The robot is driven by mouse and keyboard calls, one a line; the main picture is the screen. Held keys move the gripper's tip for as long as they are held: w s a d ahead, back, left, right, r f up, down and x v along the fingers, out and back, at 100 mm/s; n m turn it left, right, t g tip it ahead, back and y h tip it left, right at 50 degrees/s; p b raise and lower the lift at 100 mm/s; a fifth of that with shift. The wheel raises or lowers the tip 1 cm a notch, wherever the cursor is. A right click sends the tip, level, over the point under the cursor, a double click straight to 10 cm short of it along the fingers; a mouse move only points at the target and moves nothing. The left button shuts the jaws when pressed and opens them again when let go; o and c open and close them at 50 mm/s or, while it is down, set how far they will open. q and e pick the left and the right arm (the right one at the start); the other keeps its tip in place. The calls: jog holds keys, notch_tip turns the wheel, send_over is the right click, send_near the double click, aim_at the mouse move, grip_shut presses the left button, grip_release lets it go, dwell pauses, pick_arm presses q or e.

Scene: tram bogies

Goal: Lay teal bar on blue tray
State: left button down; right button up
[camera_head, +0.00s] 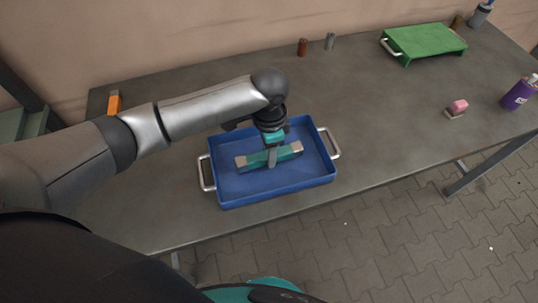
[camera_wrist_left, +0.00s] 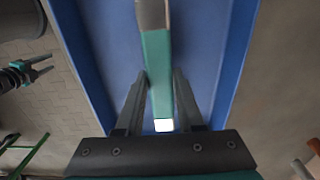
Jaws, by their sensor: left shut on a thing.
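The teal bar (camera_head: 287,152) has pale grey ends and lies level within the outline of the blue tray (camera_head: 232,197). My left gripper (camera_head: 272,159) reaches down over the tray and is shut on the bar near its middle. In the left wrist view the bar (camera_wrist_left: 157,72) runs between the two fingers (camera_wrist_left: 160,103), with the blue tray floor (camera_wrist_left: 205,45) behind it. I cannot tell whether the bar touches the tray floor. My right gripper (camera_wrist_left: 38,70) shows at the left edge of the left wrist view, its fingers apart and empty.
The tray has metal handles at both ends and stands on a grey table (camera_head: 390,140). An orange thing (camera_head: 114,103) is at left; small cylinders (camera_head: 303,47) stand behind.

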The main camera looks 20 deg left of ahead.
pick_arm(q)
jog(key=shift+f, duration=0.7)
jog(key=shift+f, duration=0.1)
jog(key=c, duration=0.5)
grip_release()
notch_tip(320, 180, up, 12)
jog(key=shift+r+p, duration=0.1)
jog(key=shift+p, duration=1.1)
